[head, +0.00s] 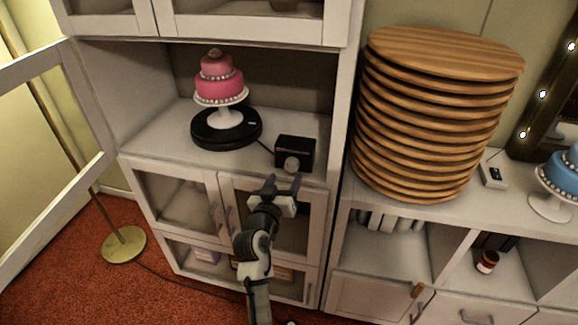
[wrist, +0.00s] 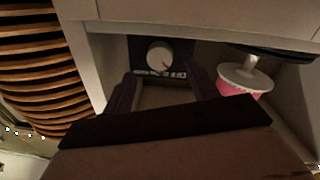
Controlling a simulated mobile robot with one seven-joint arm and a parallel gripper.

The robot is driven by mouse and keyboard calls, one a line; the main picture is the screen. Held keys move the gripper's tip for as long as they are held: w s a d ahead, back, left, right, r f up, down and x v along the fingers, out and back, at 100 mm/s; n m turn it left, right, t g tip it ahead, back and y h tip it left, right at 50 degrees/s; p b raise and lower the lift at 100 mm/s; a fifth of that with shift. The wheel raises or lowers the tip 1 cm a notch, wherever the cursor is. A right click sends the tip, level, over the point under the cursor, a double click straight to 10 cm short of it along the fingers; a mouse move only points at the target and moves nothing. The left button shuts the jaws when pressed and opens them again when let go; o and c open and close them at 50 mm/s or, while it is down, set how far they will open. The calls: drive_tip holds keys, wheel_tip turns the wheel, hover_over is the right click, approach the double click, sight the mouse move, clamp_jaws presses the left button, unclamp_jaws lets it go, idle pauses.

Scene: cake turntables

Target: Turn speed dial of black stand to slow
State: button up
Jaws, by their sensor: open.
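The black turntable stand (head: 226,128) sits on the open shelf of the white cabinet, with a pink two-tier cake (head: 219,82) on a white pedestal on top. A cord runs from it to a black control box (head: 295,151) at the shelf's front right. The box's round grey speed dial (head: 292,165) faces forward; its setting is too small to read. In the wrist view the dial (wrist: 160,54) shows above a row of pale markings, between and beyond the fingers. My gripper (head: 284,184) is open and empty, just in front of and below the dial, apart from it.
A tall stack of round wooden boards (head: 435,115) stands to the right on a lower cabinet. A blue cake (head: 562,175) and a small white box (head: 493,174) stand farther right. Glass cabinet doors (head: 180,198) lie below the shelf. A brass lamp base (head: 124,245) stands on the red carpet.

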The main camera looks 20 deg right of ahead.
sight(290, 168)
drive_tip(key=p+x, duration=0.1)
drive_tip(key=x, duration=0.4)
drive_tip(key=c, duration=1)
